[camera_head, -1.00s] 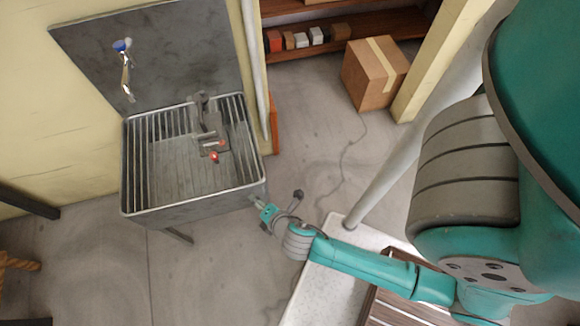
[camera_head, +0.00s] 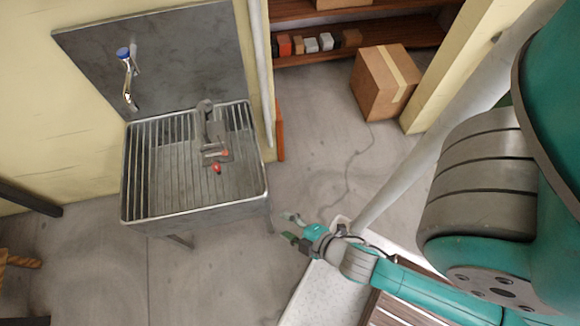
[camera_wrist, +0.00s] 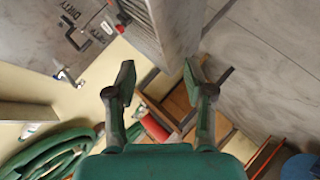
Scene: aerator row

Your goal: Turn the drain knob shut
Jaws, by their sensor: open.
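A metal sink (camera_head: 195,212) with a ribbed basin stands against the wall in the head view. A grey fitting (camera_head: 207,128) rises from the back of the basin. A small red knob-like part (camera_head: 216,168) and an orange-red one (camera_head: 225,152) sit near its foot. I cannot tell which part is the drain knob. My gripper (camera_head: 287,227) is open and empty, to the right of the sink's front corner and apart from it. In the wrist view my gripper (camera_wrist: 157,82) shows two spread fingers with nothing between them.
A blue-topped tap (camera_head: 125,55) is on the sink's backboard. A cardboard box (camera_head: 382,85) stands near a brown shelf (camera_head: 372,45). A pale pipe runs beside my arm. The wrist view shows a panel lettered DIRTY (camera_wrist: 85,28) and a green hose (camera_wrist: 45,150). Floor in front of the sink is clear.

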